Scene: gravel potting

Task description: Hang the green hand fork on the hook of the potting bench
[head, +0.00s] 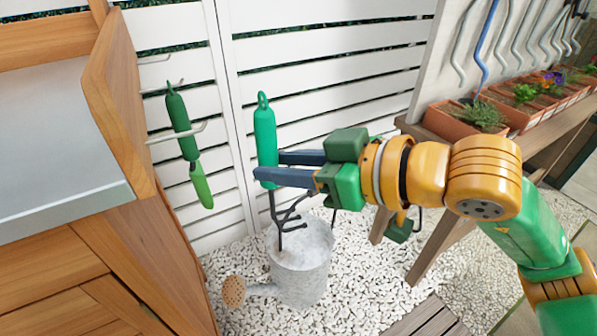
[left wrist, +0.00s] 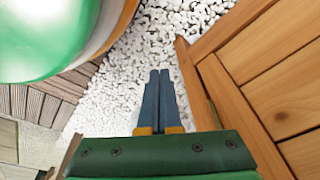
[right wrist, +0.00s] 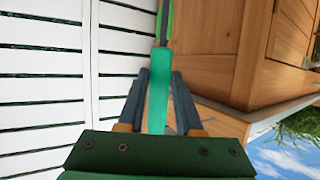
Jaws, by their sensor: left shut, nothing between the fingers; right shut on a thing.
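The green hand fork (head: 265,135) is upright in the head view, loop at the top and dark tines pointing down. My right gripper (head: 267,168) is shut on its handle; the handle also shows between the fingers in the right wrist view (right wrist: 158,95). The wooden potting bench (head: 125,95) is at the left, with several metal hooks on its side panel. The front hook (head: 182,132) is bare at its tip and apart from the fork. A green tool (head: 179,122) hangs behind this hook. My left gripper (left wrist: 158,78) is shut and empty above gravel, seen only in the left wrist view.
A grey watering can (head: 302,270) stands on the gravel below the fork; the tines overlap its top in view. A white slatted fence (head: 335,75) is behind. Planters (head: 465,118) on a wooden table stand at the right. Open space lies between fork and hooks.

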